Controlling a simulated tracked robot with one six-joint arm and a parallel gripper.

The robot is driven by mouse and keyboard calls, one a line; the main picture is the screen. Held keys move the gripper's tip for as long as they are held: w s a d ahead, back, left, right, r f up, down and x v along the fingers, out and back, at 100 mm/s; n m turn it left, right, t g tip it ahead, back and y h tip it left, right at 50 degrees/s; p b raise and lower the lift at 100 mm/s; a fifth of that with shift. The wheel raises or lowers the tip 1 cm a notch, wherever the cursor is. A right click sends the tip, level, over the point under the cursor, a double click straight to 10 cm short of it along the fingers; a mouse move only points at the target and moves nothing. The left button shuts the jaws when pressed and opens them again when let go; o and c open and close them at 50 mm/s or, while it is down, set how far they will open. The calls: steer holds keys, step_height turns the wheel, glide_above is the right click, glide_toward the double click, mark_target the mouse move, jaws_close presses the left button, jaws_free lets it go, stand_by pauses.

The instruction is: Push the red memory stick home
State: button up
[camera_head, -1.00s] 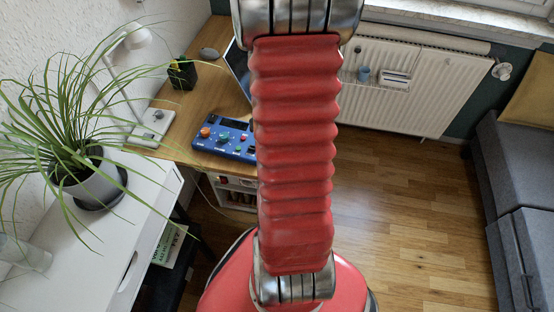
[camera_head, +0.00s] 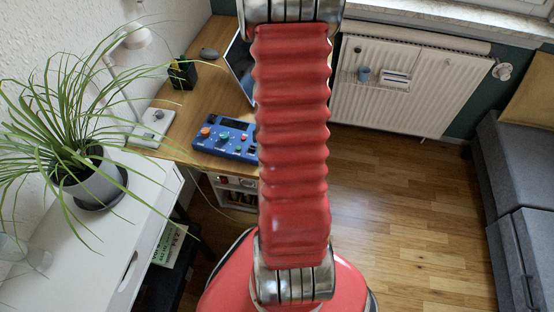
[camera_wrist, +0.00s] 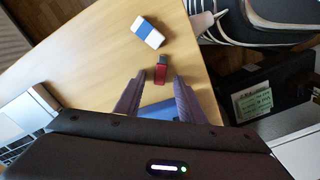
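The red memory stick (camera_wrist: 160,74) is in the wrist view, with a darker end at the top of the picture. It lies on the wooden desk (camera_wrist: 95,45), between and just beyond the tips of my gripper (camera_wrist: 157,80). The two fingers are apart, with nothing visibly held. A blue surface (camera_wrist: 158,109) shows between the fingers, below the stick in the picture; whether the stick touches it I cannot tell. In the head view the blue button box (camera_head: 226,138) is on the desk, partly hidden by my arm. My gripper and the stick do not show there.
A blue-and-white block (camera_wrist: 148,32) lies on the desk beyond the stick. A laptop (camera_head: 240,66) stands behind my arm. A pen holder (camera_head: 182,73), a lamp (camera_head: 150,125) and a potted plant (camera_head: 90,178) are to the left. The desk left of the stick is bare in the wrist view.

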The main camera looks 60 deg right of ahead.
jaws_close()
stand_by(0.5)
step_height(320, 180, up, 10)
stand_by(0.9)
steer(key=shift+w, duration=0.15)
stand_by(0.4)
